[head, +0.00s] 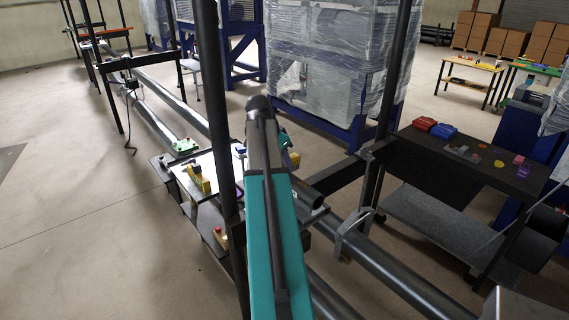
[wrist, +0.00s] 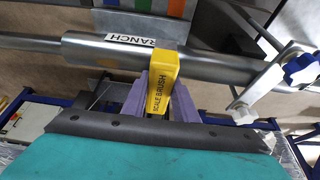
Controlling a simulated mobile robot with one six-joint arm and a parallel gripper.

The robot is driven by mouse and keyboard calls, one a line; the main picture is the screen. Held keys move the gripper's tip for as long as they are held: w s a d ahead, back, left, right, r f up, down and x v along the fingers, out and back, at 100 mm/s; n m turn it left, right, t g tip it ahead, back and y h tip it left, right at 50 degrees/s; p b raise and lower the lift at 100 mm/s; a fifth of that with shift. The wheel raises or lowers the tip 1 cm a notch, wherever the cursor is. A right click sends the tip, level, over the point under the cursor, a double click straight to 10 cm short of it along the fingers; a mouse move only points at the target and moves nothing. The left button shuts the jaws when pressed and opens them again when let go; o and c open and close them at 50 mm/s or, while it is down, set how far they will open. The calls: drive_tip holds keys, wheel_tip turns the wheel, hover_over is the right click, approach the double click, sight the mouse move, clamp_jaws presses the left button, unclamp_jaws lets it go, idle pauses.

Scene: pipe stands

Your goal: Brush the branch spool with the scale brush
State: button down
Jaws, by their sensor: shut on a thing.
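The branch spool (wrist: 90,48) is a grey metal pipe with a white label reading "RANCH", its first letter not readable. It runs across the upper part of the wrist view. The yellow scale brush (wrist: 160,90) stands upright in that view, marked with its name. My gripper (wrist: 161,100) has purple fingers on both sides of the brush and is shut on it. The brush's far end overlaps the lower edge of the spool, just right of the label. Whether it touches the spool, I cannot tell.
A metal clamp (wrist: 262,88) with blue and white knobs sits right of the brush, close to the pipe. Dark upright posts (head: 215,110) flank my arm. A dark side table (head: 470,175) with small coloured items stands at right. Floor at left is open.

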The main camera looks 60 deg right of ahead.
drive_tip(key=shift+s+a, duration=0.1)
drive_tip(key=shift+s+a+p, duration=0.2)
drive_tip(key=shift+s+a, duration=0.1)
drive_tip(key=shift+s, duration=0.65)
drive_tip(key=shift+s+a+p, duration=0.15)
drive_tip(key=shift+s+a, duration=0.15)
drive_tip(key=shift+s, duration=0.65)
drive_tip(key=shift+s+a+f, duration=0.1)
drive_tip(key=shift+s+a, duration=0.15)
drive_tip(key=shift+s, duration=0.45)
drive_tip(key=shift+s+a, duration=0.2)
drive_tip(key=shift+s, duration=0.45)
drive_tip(key=shift+s+a+f, duration=0.1)
drive_tip(key=shift+s+a, duration=0.15)
drive_tip(key=shift+s, duration=0.45)
drive_tip(key=shift+w, duration=0.15)
drive_tip(key=shift+w+d+r, duration=0.1)
drive_tip(key=shift+w+d, duration=0.15)
drive_tip(key=shift+w, duration=0.4)
drive_tip(key=shift+w+d, duration=0.2)
drive_tip(key=shift+w, duration=0.5)
drive_tip(key=shift+w+d+r, duration=0.1)
drive_tip(key=shift+w+d, duration=0.15)
drive_tip(key=shift+w, duration=0.4)
